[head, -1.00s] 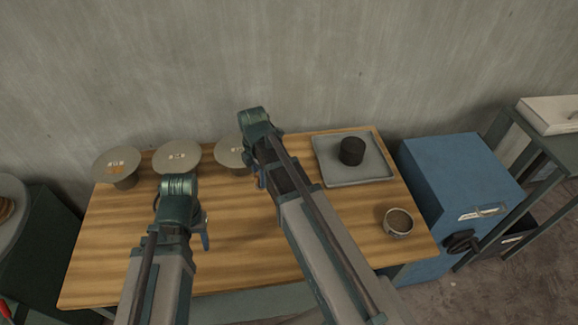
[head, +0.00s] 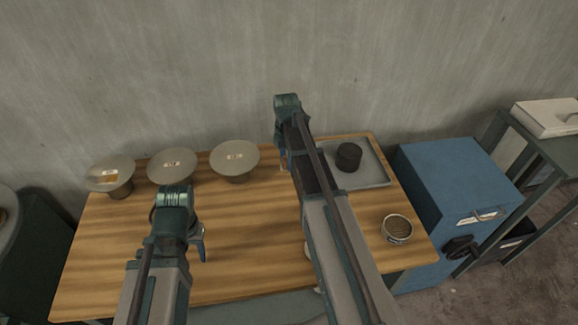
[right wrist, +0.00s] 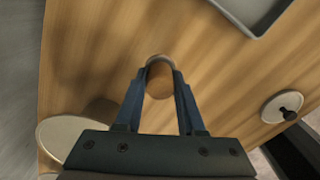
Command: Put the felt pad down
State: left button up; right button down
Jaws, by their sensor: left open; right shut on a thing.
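My right gripper (right wrist: 160,78) is shut on a small round brown piece with a grey rim, which I take to be the felt pad (right wrist: 159,82). It is over the wooden table, between the rightmost round-topped stand (head: 235,157) and the grey tray (head: 378,178). I cannot tell whether the pad touches the table. In the head view my right arm hides most of it. My left gripper (head: 200,245) is open over the front left of the table, and its fingers are partly hidden by its own wrist.
Two more stands (head: 171,165) (head: 108,168) stand left along the back. A dark cylinder (head: 348,156) sits on the tray. A pale disc with a black knob (right wrist: 287,105) lies near the front edge. A blue cabinet (head: 450,175) stands to the right.

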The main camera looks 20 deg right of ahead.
jog(key=shift+w+d, duration=0.2)
jog(key=shift+d, duration=0.15)
pick_arm(q)
notch_tip(320, 180, down, 4)
jog(key=b, duration=0.3)
jog(key=shift+r+b, duration=0.2)
jog(key=shift+b, duration=0.15)
pick_arm(e)
jog(key=f, duration=0.3)
jog(key=shift+d+f, duration=0.2)
jog(key=shift+f, duration=0.1)
pick_arm(q)
jog(key=shift+f, duration=0.1)
jog(key=shift+f, duration=0.15)
pick_arm(e)
jog(key=shift+f, duration=0.2)
jog(key=c, duration=0.5)
grip_release()
pick_arm(q)
jog(key=shift+r, duration=0.25)
pick_arm(e)
jog(key=shift+r, duration=0.2)
pick_arm(q)
notch_tip(320, 180, up, 12)
jog(key=p, duration=1.2)
pick_arm(e)
notch_tip(320, 180, up, 12)
jog(key=shift+r, duration=0.1)
